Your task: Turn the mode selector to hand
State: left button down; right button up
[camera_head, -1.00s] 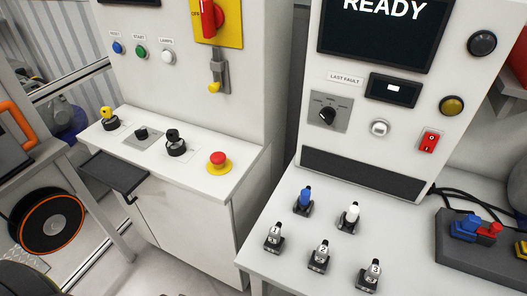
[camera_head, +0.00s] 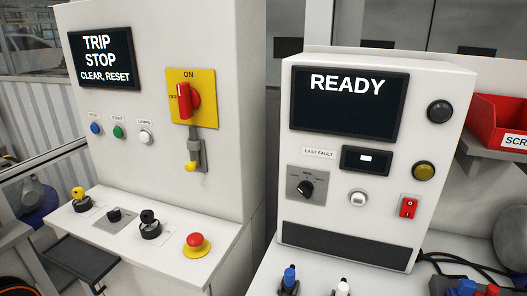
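A black rotary knob (camera_head: 306,188) sits on a grey plate (camera_head: 293,196) on the front of the right cabinet. Small position marks are printed above it, too small to read, and I cannot tell which one it points at. A second small black knob (camera_head: 114,214) stands on a grey plate on the left console's sloped top. No readable label tells which of the two is the mode selector. Neither of my grippers is in view, and nothing touches either knob.
The left screen (camera_head: 103,60) reads TRIP STOP, CLEAR, RESET. The right screen (camera_head: 347,103) reads READY. A red switch handle (camera_head: 184,101) on a yellow plate, a red mushroom button (camera_head: 196,241), a yellow-topped key switch (camera_head: 80,200) and a red rocker (camera_head: 408,207) are nearby.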

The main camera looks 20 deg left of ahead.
aim_at(114, 216)
jog(key=u, duration=1.6)
jog(key=j+z, duration=0.1)
jog(key=i+j, duration=0.05)
